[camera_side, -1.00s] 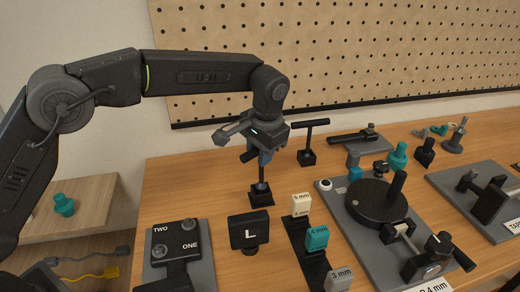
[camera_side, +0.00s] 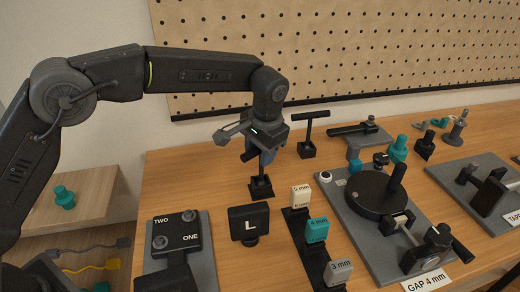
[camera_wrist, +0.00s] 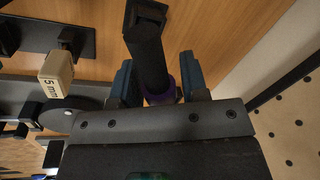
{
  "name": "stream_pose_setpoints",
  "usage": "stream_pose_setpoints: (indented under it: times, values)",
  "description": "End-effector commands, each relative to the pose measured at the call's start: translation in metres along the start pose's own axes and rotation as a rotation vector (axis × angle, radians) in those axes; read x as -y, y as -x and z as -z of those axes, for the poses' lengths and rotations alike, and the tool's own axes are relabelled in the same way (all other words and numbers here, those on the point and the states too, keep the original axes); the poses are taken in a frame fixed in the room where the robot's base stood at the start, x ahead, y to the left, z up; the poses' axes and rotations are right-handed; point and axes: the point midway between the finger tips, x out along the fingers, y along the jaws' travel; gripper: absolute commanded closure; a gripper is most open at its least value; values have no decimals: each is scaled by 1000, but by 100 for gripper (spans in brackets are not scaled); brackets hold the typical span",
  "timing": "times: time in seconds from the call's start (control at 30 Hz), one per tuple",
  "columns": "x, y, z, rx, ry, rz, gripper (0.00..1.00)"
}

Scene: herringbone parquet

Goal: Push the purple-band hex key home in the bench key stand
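The purple-band hex key (camera_wrist: 150,62) is a dark rod with a purple band (camera_wrist: 176,92) close to my gripper. In the wrist view it runs between my two blue fingers, tilted in the picture, down to the black key stand (camera_wrist: 148,12). In the side view my gripper (camera_side: 259,158) points down just above the small square key stand (camera_side: 261,189), with a short dark length between. The key's seating depth is hidden.
A T-handled tool (camera_side: 308,131) stands in a block to the right. An L sign (camera_side: 249,223) and a row of size blocks (camera_side: 316,231) stand in front. A grey fixture with a round black disc (camera_side: 376,194) lies further right. The pegboard (camera_side: 350,50) rises behind.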

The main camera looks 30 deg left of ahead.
Motion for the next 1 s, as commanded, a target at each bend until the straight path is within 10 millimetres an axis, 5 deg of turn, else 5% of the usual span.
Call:
stream_pose_setpoints:
  times: [0.13,0.47,1.0]
  values:
    - [0,0,0,0,0,0,45]
    - [0,5,0,-1,0,0,45]
    - [0,112,1,-3,0,0,45]
